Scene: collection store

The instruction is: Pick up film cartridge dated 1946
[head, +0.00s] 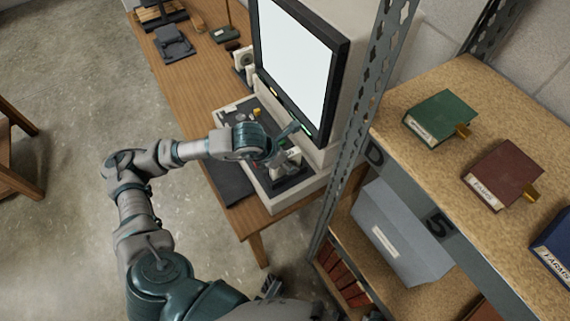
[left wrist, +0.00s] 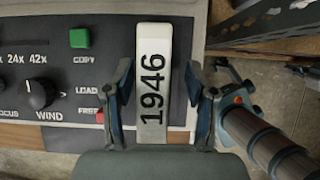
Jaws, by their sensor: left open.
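The film cartridge (left wrist: 151,107) is a narrow white block with "1946" in black along its length. In the left wrist view it lies upright in the picture on the dark panel of the reader. My left gripper (left wrist: 159,85) is open, with one finger on each side of the cartridge and a visible gap on both sides. In the head view my left gripper (head: 285,147) reaches down over the reader's base, beneath the screen. A pale piece just under the fingers there is partly hidden by them.
The microfilm reader's screen (head: 296,65) rises close behind my left gripper. A green button (left wrist: 80,38) and a knob (left wrist: 41,93) lie left of the cartridge.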

